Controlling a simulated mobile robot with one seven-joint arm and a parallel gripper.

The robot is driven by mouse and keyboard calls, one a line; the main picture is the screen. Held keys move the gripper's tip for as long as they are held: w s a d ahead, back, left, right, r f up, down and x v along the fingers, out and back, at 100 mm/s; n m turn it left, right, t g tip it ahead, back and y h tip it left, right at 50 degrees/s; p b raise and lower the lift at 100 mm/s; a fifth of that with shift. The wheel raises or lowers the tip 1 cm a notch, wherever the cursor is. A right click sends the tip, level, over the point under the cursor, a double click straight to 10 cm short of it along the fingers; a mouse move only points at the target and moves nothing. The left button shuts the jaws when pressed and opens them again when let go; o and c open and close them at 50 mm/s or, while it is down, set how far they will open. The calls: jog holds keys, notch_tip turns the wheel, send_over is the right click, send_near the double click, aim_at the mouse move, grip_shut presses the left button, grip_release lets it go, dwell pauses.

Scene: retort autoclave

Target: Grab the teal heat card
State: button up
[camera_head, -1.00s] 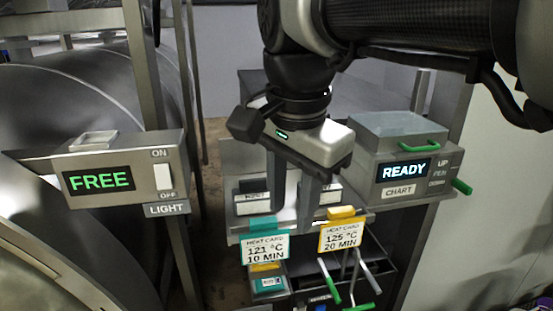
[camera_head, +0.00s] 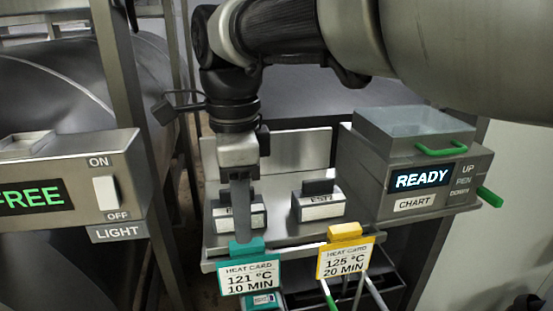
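The teal heat card (camera_head: 250,274) hangs upright at the front edge of the shelf, with a teal tab on top and a white face reading "HEAT CARD 121 °C 10 MIN". My gripper (camera_head: 242,238) points down, its fingertips at the teal tab. I see the gripper side-on, one finger covering the other, so its opening is hidden. I cannot tell whether the fingers touch the tab. The yellow heat card (camera_head: 345,258), reading "125 °C 20 MIN", hangs to the right, clear of the gripper.
Two small labelled blocks stand on the metal shelf (camera_head: 285,237); the left block (camera_head: 253,213) is partly behind my finger, the right block (camera_head: 318,203) is clear. The READY chart box (camera_head: 420,180) is at right, the FREE/LIGHT box (camera_head: 75,190) at left.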

aim_at(247, 247)
jog(key=f, duration=0.7)
jog(key=shift+w+d+f+b, duration=0.15)
jog(key=shift+d+f+b, duration=0.05)
jog(key=shift+f+b, duration=0.15)
jog(key=c, duration=0.8)
jog(key=shift+r, duration=0.1)
